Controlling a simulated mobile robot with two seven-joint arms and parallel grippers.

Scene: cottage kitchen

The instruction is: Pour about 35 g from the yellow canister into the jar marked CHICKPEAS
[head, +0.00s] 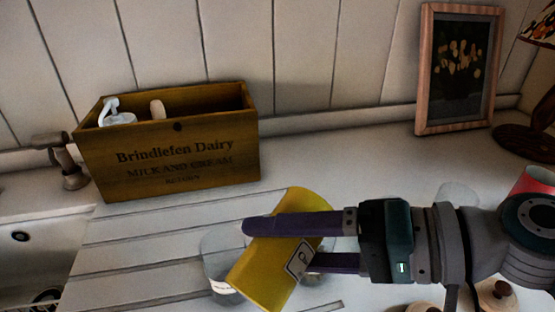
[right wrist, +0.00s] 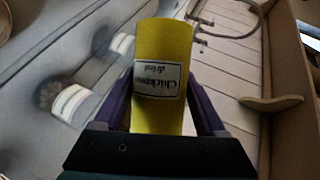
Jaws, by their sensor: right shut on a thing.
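The yellow canister (head: 262,268) is held in my right gripper (head: 290,245), whose purple fingers close on its sides. It is tilted in the head view; I cannot tell which end is open. In the right wrist view the canister (right wrist: 163,50) has a white label that appears to read "Chickpeas dried", upside down. A clear glass jar (head: 217,257) stands behind and below the canister, partly hidden by it. A jar with a white label (right wrist: 72,104) shows blurred in the right wrist view; its marking is unreadable. No pouring stream is visible. My left gripper is out of view.
A wooden dairy crate (head: 170,150) holding a white pump bottle (head: 116,118) stands at the back left. A tap (head: 68,165) and sink (head: 35,235) are at far left. A framed picture (head: 458,70) leans at the back right. Wooden-knobbed lids (head: 497,296) lie at lower right.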

